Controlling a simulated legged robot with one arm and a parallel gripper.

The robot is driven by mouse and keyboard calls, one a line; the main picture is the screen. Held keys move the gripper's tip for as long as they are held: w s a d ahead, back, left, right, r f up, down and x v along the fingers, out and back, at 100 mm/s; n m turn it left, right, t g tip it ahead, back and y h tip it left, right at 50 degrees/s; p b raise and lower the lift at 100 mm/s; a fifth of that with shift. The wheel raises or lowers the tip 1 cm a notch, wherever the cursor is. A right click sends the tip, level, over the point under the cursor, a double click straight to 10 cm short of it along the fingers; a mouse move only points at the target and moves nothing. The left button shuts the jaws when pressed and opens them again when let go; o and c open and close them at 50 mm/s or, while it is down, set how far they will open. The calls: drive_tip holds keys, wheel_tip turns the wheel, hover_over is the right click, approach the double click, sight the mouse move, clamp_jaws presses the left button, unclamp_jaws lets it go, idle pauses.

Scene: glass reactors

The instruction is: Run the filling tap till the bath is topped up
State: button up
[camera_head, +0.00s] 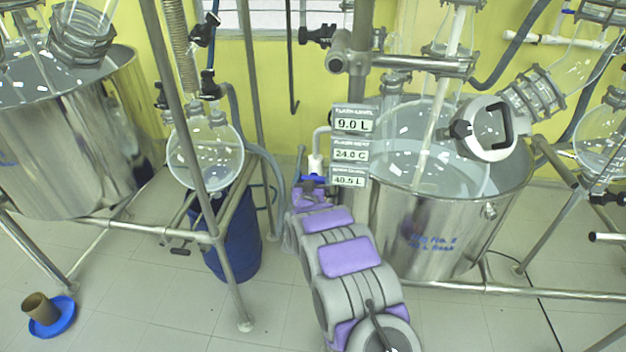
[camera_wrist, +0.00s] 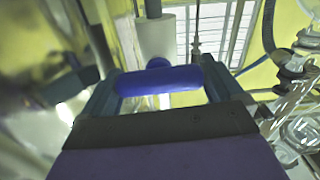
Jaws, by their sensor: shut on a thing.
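The steel bath (camera_head: 425,235) with blue writing on its front stands right of my arm, and a glass vessel sits inside it. A white tap pipe (camera_head: 316,160) comes down left of the bath. Its blue tap handle (camera_head: 316,178) is at my gripper (camera_head: 309,184). In the wrist view the blue handle (camera_wrist: 160,80) lies across between the two fingers of my gripper (camera_wrist: 158,85), which are shut on it. Three stacked displays (camera_head: 351,148) read 9.0 L, 24.0 C and 40.5 L; their small labels are hard to read. The water surface cannot be made out clearly.
Steel frame rails (camera_head: 500,290) run in front of the bath. Another steel bath (camera_head: 60,140) stands at left. A round flask (camera_head: 205,155) hangs over a blue drum (camera_head: 235,240). A blue dish with a brown cup (camera_head: 42,310) is on the floor at lower left.

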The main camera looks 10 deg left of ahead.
drive_tip(key=shift+a+f+m, duration=0.1)
drive_tip(key=shift+f+m, duration=0.05)
drive_tip(key=shift+m, duration=0.35)
drive_tip(key=o, duration=0.7)
drive_tip(key=shift+s, duration=0.1)
drive_tip(key=s, duration=0.5)
drive_tip(key=s+p, duration=0.1)
drive_tip(key=s, duration=0.5)
drive_tip(key=s+p, duration=0.1)
drive_tip(key=s, duration=0.5)
drive_tip(key=shift+s+a, duration=0.15)
drive_tip(key=shift+a, duration=0.2)
